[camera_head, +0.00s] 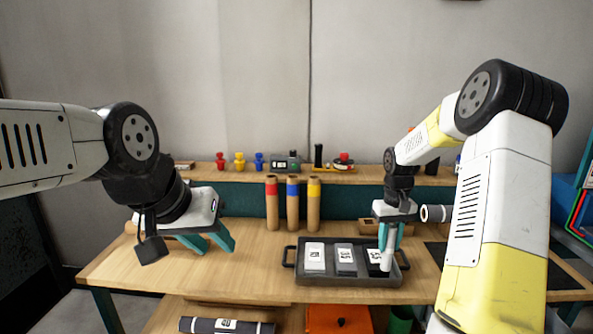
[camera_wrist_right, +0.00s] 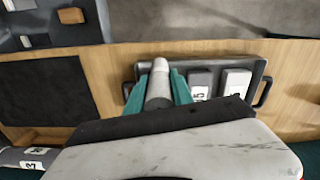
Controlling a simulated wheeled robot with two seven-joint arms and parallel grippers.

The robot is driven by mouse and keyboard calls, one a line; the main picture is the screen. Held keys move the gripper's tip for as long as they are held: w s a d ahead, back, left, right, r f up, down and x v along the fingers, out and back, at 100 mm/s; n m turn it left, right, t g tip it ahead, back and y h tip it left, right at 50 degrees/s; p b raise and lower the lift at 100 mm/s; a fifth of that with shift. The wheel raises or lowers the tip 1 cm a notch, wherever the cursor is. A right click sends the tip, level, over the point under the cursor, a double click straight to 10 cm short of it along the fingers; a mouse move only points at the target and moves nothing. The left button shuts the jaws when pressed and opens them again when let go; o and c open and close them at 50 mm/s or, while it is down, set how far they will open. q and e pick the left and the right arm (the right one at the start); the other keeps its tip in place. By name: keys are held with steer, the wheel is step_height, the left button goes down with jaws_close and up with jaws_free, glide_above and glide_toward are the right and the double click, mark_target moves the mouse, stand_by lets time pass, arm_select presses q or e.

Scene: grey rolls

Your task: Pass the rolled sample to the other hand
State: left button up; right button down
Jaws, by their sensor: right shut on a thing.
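The rolled sample is a small pale grey roll (camera_head: 387,249). My right gripper (camera_head: 391,236) is shut on it above the right end of the tray, and the roll sticks out below the teal fingers. In the right wrist view the roll (camera_wrist_right: 159,83) lies between the two teal fingers of the right gripper (camera_wrist_right: 158,92). My left gripper (camera_head: 208,243) is at the left, above the table, with its teal fingers apart and nothing between them. A wide gap separates the two grippers.
A dark tray (camera_head: 325,280) holds white, grey and black labelled pieces. Three tubes (camera_head: 293,208) with coloured bands stand behind it. A grey roll (camera_head: 436,213) shows beside the right arm. Another labelled roll (camera_head: 205,325) lies below the tabletop. The table's left part is clear.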

steer(key=s+a+f+m, duration=0.1)
steer(key=s+a+f, duration=0.6)
steer(key=a, duration=0.4)
steer(key=shift+s+f, duration=0.35)
steer(key=shift+f, duration=0.3)
steer(key=shift+a, duration=0.1)
